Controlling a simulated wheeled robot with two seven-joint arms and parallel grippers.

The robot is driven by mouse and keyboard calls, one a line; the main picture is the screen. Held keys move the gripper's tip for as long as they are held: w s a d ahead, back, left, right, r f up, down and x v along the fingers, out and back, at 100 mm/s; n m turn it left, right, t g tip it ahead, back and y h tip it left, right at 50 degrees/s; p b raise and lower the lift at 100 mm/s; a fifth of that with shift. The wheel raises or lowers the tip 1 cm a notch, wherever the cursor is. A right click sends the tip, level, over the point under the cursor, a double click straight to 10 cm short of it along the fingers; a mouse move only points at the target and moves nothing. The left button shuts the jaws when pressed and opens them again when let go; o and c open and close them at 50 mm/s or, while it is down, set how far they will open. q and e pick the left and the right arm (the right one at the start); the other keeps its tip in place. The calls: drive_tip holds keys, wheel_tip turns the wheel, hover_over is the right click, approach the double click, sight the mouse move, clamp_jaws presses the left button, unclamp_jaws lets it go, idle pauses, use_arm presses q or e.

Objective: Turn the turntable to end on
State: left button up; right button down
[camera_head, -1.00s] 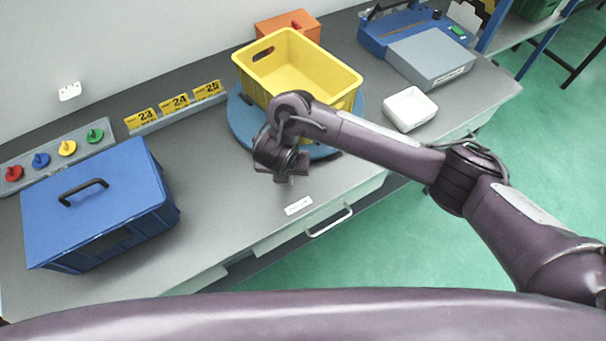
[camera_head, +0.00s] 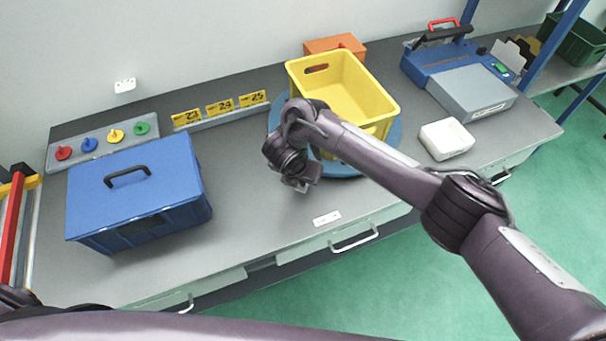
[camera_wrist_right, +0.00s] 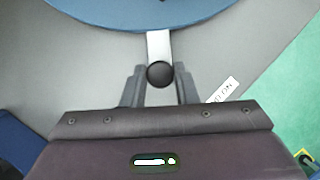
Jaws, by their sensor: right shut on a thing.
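The blue round turntable (camera_head: 394,140) lies on the grey bench and carries a yellow crate (camera_head: 385,112). In the wrist view its blue rim (camera_wrist_right: 150,14) has a flat metal handle (camera_wrist_right: 158,45) ending in a round black knob (camera_wrist_right: 160,74). My right gripper (camera_wrist_right: 160,80) is shut on the knob, one finger on each side. In the head view the right gripper (camera_head: 300,186) is at the turntable's near left edge, and my arm hides the knob. A white label (camera_head: 326,218) lies on the bench just right of the gripper. My left gripper is out of view.
A blue lidded box (camera_head: 135,190) stands left, before a panel of coloured knobs (camera_head: 103,142). Numbered yellow signs (camera_head: 220,107) and an orange box (camera_head: 335,46) are behind.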

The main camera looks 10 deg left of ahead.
drive_tip(key=shift+w+a+r, duration=0.1)
drive_tip(key=shift+a+r, duration=0.05)
drive_tip(key=shift+a, duration=0.05)
drive_tip(key=c, duration=1.3)
unclamp_jaws()
drive_tip(key=shift+o, duration=0.8)
drive_tip(key=shift+a, duration=0.15)
drive_tip(key=shift+r, duration=0.1)
drive_tip(key=v, duration=0.2)
drive_tip(key=shift+r, duration=0.2)
drive_tip(key=shift+p+v, duration=2.5)
drive_tip(key=shift+p, duration=0.6)
drive_tip(key=shift+f, duration=0.1)
